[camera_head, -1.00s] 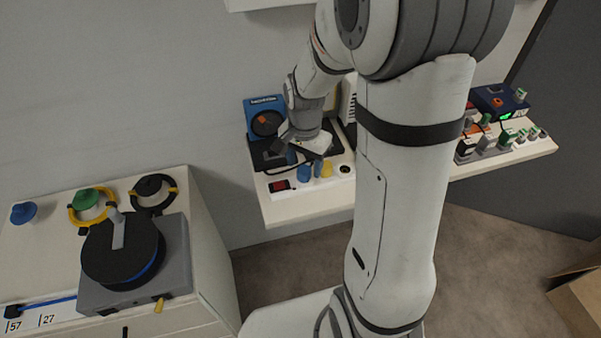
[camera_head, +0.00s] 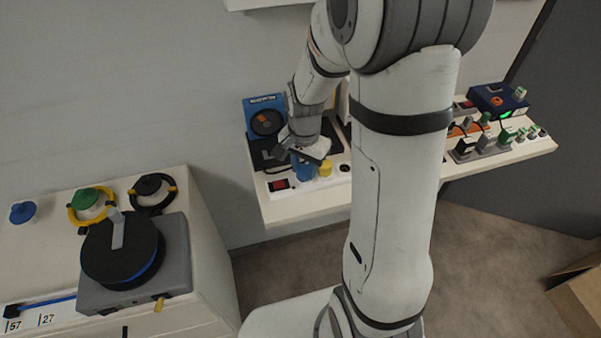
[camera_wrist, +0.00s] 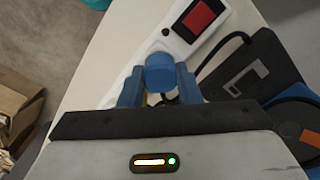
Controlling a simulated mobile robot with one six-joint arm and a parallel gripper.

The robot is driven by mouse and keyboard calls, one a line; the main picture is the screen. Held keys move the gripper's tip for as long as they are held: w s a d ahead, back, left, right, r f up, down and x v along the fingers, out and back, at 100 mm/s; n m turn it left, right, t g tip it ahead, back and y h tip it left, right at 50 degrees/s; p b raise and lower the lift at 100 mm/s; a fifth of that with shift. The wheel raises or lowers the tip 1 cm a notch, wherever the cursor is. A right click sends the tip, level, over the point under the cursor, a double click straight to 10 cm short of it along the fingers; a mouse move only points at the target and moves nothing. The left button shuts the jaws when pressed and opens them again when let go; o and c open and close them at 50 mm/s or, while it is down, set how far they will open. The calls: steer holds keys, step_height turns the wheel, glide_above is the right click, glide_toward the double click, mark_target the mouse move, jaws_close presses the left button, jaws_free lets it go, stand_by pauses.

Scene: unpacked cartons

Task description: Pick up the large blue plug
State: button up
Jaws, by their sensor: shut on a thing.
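The large blue plug (camera_wrist: 160,72) shows in the wrist view between the two blue fingers of my gripper (camera_wrist: 160,88), which is shut on it. The plug is at the white power strip (camera_wrist: 194,25), and I cannot tell whether it is still seated there. In the head view my gripper (camera_head: 306,160) is low over the power strip (camera_head: 283,185), and the blue plug (camera_head: 303,173) shows below it, partly hidden. A yellow plug (camera_head: 325,168) stands just right of it.
The strip's red switch (camera_wrist: 200,16) is near the plug. A black device (camera_wrist: 250,75) with a cable and a blue device with a dial (camera_head: 266,120) stand behind. More plugs and strips (camera_head: 490,145) are at the shelf's right. A cabinet (camera_head: 205,255) stands left.

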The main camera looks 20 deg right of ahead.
mark_target(304, 168)
jaws_close()
steer(key=shift+w+r, duration=0.1)
steer(key=shift+r, duration=0.05)
step_height(304, 168, up, 10)
steer(key=shift+f, duration=0.2)
